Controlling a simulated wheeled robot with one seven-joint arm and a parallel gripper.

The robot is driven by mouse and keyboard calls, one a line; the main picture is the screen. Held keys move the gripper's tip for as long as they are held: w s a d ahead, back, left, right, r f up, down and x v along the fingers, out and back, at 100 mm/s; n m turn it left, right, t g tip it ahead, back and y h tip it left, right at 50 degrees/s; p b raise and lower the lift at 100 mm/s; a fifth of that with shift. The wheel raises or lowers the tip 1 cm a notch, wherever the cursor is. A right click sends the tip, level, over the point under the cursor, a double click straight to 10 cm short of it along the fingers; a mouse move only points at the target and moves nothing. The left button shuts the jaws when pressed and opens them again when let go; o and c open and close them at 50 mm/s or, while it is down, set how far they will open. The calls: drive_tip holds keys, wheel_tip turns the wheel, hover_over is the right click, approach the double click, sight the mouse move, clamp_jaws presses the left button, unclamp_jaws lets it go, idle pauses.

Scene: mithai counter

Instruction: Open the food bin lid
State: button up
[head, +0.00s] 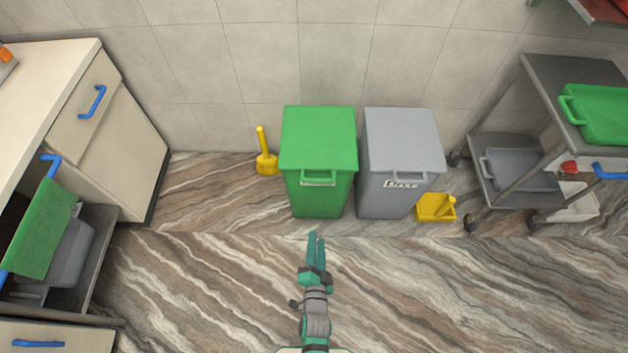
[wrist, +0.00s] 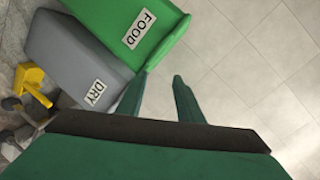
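The green food bin (head: 322,203) stands against the wall in the middle of the head view, its green lid (head: 318,138) down flat. A handle (head: 318,180) projects at the lid's front edge, with a pale label under it. In the wrist view the bin's FOOD label (wrist: 139,29) shows at the upper left, the picture turned. My gripper (head: 316,236) is in front of the bin, fingers pointing towards it. In the wrist view my gripper (wrist: 162,76) has its fingers apart with nothing between them. I see no contact with the bin or handle.
A grey DRY bin (head: 390,197) stands close on the food bin's right. A yellow scoop-like tool (head: 266,163) is on its left, a yellow dustpan (head: 436,208) right of the grey bin. A cabinet (head: 120,150) stands left, a metal trolley (head: 515,140) right. The front floor is clear.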

sight(314, 179)
drive_tip(key=w+f+m, duration=0.2)
drive_tip(key=w, duration=0.7)
drive_tip(key=w+a+f+m, duration=0.1)
drive_tip(key=w+f+m, duration=0.1)
drive_tip(key=w, duration=0.7)
drive_tip(key=w+f+m, duration=0.2)
drive_tip(key=w, duration=0.7)
drive_tip(key=shift+w+a+f, duration=0.1)
drive_tip(key=shift+a+f, duration=0.05)
drive_tip(key=shift+f, duration=0.2)
clamp_jaws()
